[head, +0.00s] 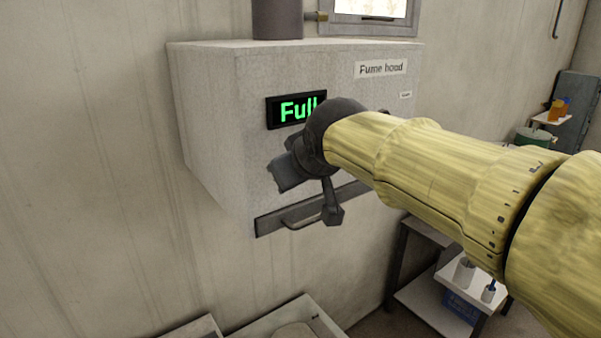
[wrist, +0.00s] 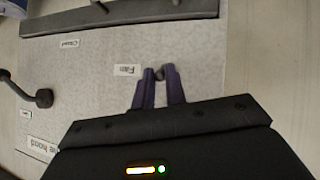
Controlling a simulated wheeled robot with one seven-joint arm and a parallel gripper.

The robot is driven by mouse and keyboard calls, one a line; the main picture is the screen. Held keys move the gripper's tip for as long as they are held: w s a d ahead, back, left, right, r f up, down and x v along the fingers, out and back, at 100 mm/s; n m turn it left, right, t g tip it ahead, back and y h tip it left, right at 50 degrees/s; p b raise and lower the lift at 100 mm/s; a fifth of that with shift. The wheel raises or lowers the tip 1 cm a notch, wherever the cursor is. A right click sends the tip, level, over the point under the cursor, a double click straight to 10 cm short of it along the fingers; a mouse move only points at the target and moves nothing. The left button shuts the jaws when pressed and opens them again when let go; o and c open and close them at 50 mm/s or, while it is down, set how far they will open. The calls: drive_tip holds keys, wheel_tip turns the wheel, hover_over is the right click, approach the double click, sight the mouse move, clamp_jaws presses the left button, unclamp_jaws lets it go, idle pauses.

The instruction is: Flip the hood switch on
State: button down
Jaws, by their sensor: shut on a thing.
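The fume hood (head: 225,95) is a pale grey box on the wall. Its dark display (head: 271,113) shows green text reading "Full", its end partly covered by my arm. My gripper (head: 283,176) is at the hood's front, below the display. In the wrist view, the purple fingers of my gripper (wrist: 159,73) are shut on a small dark switch knob (wrist: 159,71), beside a label (wrist: 127,70) that seems to read "Fan". The switch is hidden in the head view, and its exact tilt cannot be told.
A handled strip (head: 270,222) runs along the hood's lower edge. A duct (head: 277,18) rises from the top. A low shelf (head: 425,300) stands lower right.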

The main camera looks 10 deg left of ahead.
drive_tip(key=shift+f, duration=0.1)
drive_tip(key=c, duration=1.4)
unclamp_jaws()
drive_tip(key=shift+c, duration=0.2)
drive_tip(key=b+v, duration=0.5)
drive_tip(key=v, duration=1.2)
drive_tip(key=shift+b, duration=0.4)
drive_tip(key=shift+d, duration=0.1)
